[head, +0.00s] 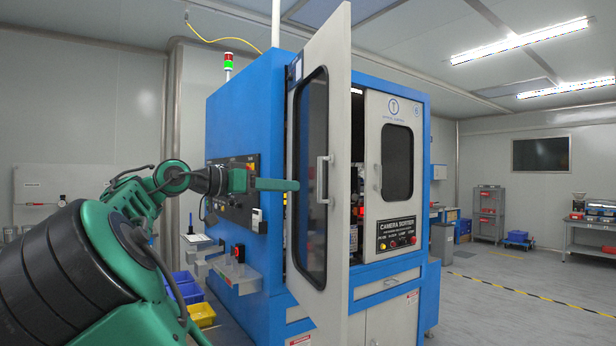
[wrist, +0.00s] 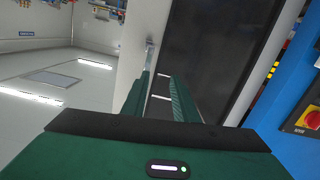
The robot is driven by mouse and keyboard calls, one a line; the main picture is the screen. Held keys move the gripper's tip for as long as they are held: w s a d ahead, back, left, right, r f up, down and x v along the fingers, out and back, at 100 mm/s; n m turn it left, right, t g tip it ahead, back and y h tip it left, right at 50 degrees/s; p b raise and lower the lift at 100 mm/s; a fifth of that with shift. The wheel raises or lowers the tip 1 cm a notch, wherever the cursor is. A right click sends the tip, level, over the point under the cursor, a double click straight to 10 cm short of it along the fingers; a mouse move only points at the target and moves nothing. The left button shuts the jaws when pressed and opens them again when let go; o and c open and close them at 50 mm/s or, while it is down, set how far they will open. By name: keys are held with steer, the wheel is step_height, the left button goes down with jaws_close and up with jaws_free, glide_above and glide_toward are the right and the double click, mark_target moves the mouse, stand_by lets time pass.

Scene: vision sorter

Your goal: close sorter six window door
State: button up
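The sorter's window door (head: 338,120) is white with a tall dark window (head: 313,170). It stands swung open, out from the blue cabinet. A pale bar handle (head: 322,180) is on the door beside the window. My gripper (head: 297,185) reaches in from the left, its fingertips close to the dark window. I cannot tell whether they touch it. In the wrist view my gripper (wrist: 161,77) has its two green fingers apart with nothing seen between them. The door's white frame (wrist: 142,35), handle (wrist: 149,55) and dark window (wrist: 205,55) lie ahead of the fingers.
The blue sorter cabinet (head: 240,110) has a control panel (head: 232,190) on its left side, also at the right of the wrist view. A second white door (head: 372,150) is closed. Blue bins (head: 186,290) and a yellow bin (head: 202,315) sit below. Open floor (head: 500,290) lies right.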

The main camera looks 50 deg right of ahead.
steer(key=s+a+r+m, duration=0.1)
steer(key=a+r+m, duration=0.1)
steer(key=a+r, duration=0.2)
steer(key=x, duration=1.1)
steer(key=shift+s+g+h, duration=0.25)
steer(key=shift+g+h, duration=0.05)
steer(key=shift+h, duration=0.1)
steer(key=shift+r, duration=0.15)
jaws_close()
steer(key=shift+w+r, duration=0.1)
steer(key=shift+w, duration=0.05)
stand_by(0.4)
